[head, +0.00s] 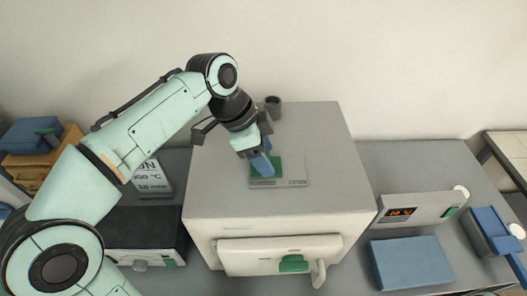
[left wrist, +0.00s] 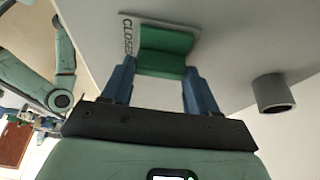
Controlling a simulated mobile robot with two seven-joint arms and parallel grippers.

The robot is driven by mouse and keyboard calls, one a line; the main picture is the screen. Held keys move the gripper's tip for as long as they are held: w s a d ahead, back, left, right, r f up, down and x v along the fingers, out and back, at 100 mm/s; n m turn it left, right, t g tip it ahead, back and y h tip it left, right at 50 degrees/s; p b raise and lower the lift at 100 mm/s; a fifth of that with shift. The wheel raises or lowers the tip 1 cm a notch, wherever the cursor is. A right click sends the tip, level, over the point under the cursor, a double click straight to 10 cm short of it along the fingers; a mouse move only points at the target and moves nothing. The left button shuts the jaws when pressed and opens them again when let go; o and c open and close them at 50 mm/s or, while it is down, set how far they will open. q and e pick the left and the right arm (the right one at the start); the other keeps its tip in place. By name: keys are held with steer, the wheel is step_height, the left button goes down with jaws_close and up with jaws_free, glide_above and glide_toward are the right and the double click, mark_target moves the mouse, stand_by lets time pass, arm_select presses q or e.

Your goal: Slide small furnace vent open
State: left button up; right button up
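A pale box furnace (head: 215,185) stands in the middle of the bench in the head view. A grey vent plate (head: 297,172) lies on its top and carries a green vent slider (head: 265,167). My left gripper (head: 262,160) points down at the slider from above. In the left wrist view its two blue fingers (left wrist: 160,80) are apart, with the near lip of the green slider (left wrist: 163,45) between their tips. Contact with the slider cannot be told. The word CLOSED shows on the plate beside the slider. My right gripper is not in view.
A grey chimney stub (head: 273,106) rises from the furnace top behind the gripper; it also shows in the left wrist view (left wrist: 273,92). A control box (head: 415,209) and blue slab (head: 411,262) sit to the right, a dark unit (head: 140,230) to the left.

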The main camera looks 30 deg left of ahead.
arm_select(q)
steer(key=w+d, duration=0.1)
steer(key=w+d+p, duration=0.1)
steer(key=d, duration=0.1)
steer(key=w+d, duration=0.1)
steer(key=shift+d+r, duration=0.1)
steer(key=shift+d, duration=0.25)
steer(key=shift+s, duration=0.1)
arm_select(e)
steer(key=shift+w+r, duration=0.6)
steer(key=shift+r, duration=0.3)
arm_select(q)
steer(key=o, duration=1.5)
steer(key=shift+c, duration=0.2)
steer(key=shift+o, duration=0.3)
